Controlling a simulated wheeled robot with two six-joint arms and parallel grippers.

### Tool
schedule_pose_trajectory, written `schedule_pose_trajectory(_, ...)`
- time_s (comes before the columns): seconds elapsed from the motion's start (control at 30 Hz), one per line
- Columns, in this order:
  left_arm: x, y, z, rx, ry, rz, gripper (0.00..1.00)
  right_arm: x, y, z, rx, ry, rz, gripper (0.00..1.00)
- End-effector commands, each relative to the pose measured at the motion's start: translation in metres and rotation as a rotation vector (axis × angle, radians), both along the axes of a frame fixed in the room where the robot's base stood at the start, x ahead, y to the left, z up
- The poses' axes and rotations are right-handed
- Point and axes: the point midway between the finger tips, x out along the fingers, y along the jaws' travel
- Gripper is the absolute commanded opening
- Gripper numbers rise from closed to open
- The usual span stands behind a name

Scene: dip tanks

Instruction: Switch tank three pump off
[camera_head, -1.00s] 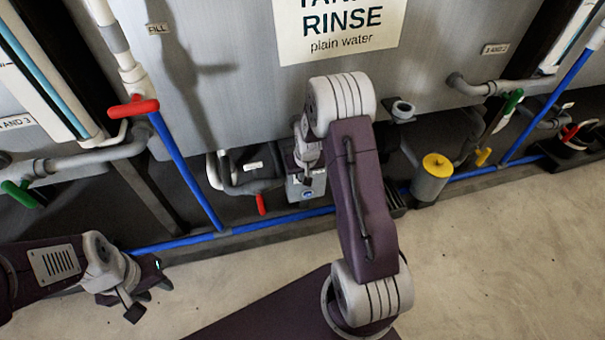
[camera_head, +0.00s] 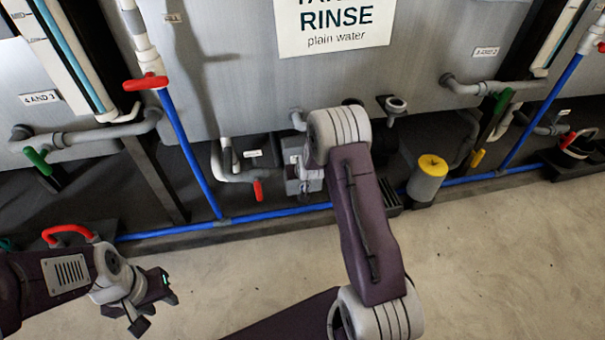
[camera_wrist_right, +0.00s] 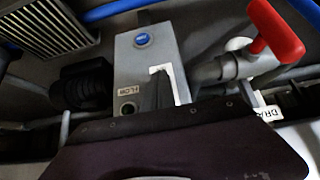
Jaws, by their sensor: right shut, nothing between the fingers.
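The pump unit under the rinse tank is a grey box (camera_wrist_right: 138,50) with a round blue badge (camera_wrist_right: 142,40), a small round port beside a FLOW label, and a black ribbed motor (camera_wrist_right: 88,84) on its left. In the head view the box (camera_head: 305,187) is partly covered by my right arm. My right gripper (camera_wrist_right: 160,93) is shut and empty, its dark fingers in front of a white-edged plate (camera_wrist_right: 168,70) on the box face. I cannot tell whether they touch it; any switch there is hidden. My left gripper (camera_head: 160,288) hangs over the floor at lower left, away from the pump.
A red drain handle (camera_head: 259,190) on its pipe is close right of the box in the right wrist view (camera_wrist_right: 275,30). A yellow-topped canister (camera_head: 428,180) stands to the right. Blue pipe (camera_head: 280,213) runs along the floor edge. The floor in front is clear.

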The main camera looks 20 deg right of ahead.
Motion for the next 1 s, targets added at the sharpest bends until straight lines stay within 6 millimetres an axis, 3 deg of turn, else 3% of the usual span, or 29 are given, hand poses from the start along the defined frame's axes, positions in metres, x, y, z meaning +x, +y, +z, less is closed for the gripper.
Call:
schedule_pose_trajectory(0.13,0.000,0.000,0.009,0.000,0.000,0.000,0.36,-0.002,0.001,-0.003,-0.001,-0.003,0.001,0.00)
schedule_pose_trajectory(1.0,0.000,0.000,0.016,0.000,0.000,0.000,0.36,0.011,-0.003,0.001,0.000,-0.001,-0.001,0.00)
